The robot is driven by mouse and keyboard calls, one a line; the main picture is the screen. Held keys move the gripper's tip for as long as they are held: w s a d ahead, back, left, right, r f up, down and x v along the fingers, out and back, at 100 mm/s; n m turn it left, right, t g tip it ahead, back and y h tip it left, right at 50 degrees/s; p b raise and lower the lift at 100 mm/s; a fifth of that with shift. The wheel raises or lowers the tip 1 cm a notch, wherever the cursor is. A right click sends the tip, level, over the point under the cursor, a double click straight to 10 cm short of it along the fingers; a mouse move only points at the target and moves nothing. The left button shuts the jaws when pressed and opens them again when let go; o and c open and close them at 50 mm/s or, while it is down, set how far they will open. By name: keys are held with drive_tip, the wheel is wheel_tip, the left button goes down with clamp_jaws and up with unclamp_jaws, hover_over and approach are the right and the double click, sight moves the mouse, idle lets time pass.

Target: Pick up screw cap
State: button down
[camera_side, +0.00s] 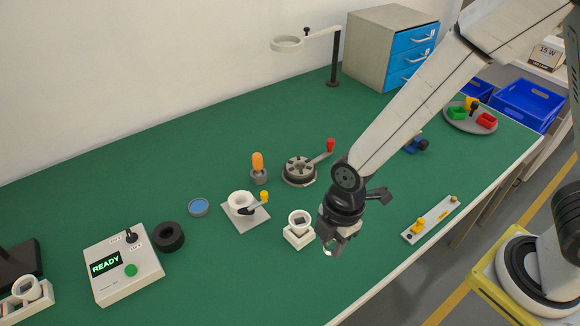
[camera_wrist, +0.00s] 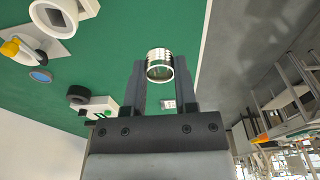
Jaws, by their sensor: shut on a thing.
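My gripper (camera_side: 338,240) is above the front part of the green bench in the side view. In the wrist view my gripper (camera_wrist: 160,85) is shut on the screw cap (camera_wrist: 160,58), a silvery ring with a threaded outside and an open end. The cap sits between the two dark fingertips. In the side view the screw cap (camera_side: 331,249) shows as a small pale ring at the fingertips, apart from the bench below as far as I can tell.
A white socket block (camera_side: 298,240) stands just left of my gripper. A white cup fixture (camera_side: 236,222) with a yellow-knobbed lever stands further left. A control box (camera_side: 124,266) reads READY. A rail with yellow knobs (camera_side: 430,221) lies to the right, near the bench edge.

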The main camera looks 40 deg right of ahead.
drive_tip(key=shift+r, duration=0.25)
drive_tip(key=shift+r, duration=2)
